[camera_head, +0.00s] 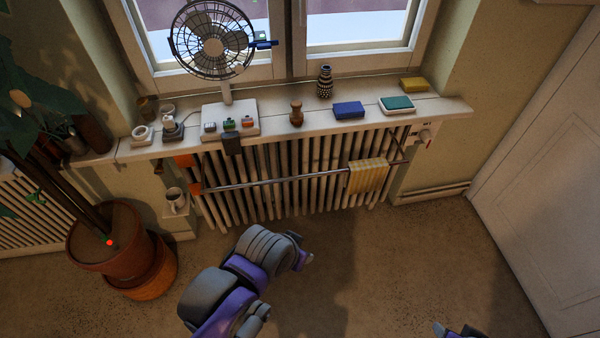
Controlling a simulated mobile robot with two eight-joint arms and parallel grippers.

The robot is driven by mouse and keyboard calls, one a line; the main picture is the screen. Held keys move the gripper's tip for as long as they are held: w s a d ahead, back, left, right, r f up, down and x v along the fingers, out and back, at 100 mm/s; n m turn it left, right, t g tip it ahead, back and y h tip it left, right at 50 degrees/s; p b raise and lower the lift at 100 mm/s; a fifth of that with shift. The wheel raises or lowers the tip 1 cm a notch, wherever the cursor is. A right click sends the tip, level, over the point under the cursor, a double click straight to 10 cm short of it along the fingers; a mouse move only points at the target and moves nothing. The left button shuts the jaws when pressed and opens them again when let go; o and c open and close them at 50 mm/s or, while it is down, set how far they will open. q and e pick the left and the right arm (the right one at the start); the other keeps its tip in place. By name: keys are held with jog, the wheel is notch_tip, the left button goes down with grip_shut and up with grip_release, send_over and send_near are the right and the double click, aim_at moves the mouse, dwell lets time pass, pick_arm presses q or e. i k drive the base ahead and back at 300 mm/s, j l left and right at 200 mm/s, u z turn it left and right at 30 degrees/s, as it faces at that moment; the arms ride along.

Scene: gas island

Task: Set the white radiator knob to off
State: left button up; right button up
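The white radiator knob (424,136) sits at the right end of the radiator (300,155), just under the windowsill. Small dark and red marks show around it, too small to read, so its setting cannot be told. My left gripper (306,259) is low in front of the radiator, over the floor, well to the left of and apart from the knob. Its fingers are too small to tell open from shut. Only a tip of my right gripper (438,328) shows at the bottom edge, below the knob and far from it.
A rail (270,181) with a yellow checked cloth (368,175) crosses the radiator front. The sill (440,105) holds a fan (213,45), a blue box (348,110), a teal-topped item (397,104) and vases. A potted plant (105,235) stands left, a door (550,160) right. Floor between is clear.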

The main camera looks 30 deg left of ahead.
aim_at(426, 136)
jog(key=i+z, duration=0.35)
jog(key=i, duration=0.75)
